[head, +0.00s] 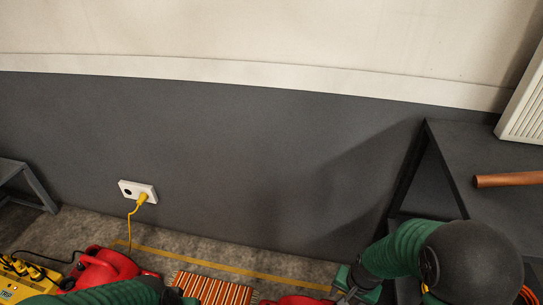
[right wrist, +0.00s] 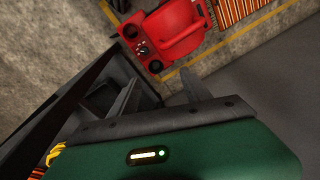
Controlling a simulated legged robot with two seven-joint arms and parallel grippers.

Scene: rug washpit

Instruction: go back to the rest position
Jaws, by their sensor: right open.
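My right gripper (right wrist: 158,95) is open in the right wrist view. Its two dark fingers are spread, with nothing between them. In the head view my right arm comes in at the lower right, and its gripper end (head: 350,288) points down to the left, beside the dark bench. My left arm lies along the bottom edge at the left of the head view. Its gripper end (head: 180,297) is small and partly cut off there, so its fingers cannot be made out.
A dark bench (head: 465,150) with a copper-coloured tube (head: 508,179) stands at the right. Red machines (head: 105,268) (right wrist: 165,35) and a striped rug (head: 215,288) are on the floor. A yellow cable runs to a wall socket (head: 138,192).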

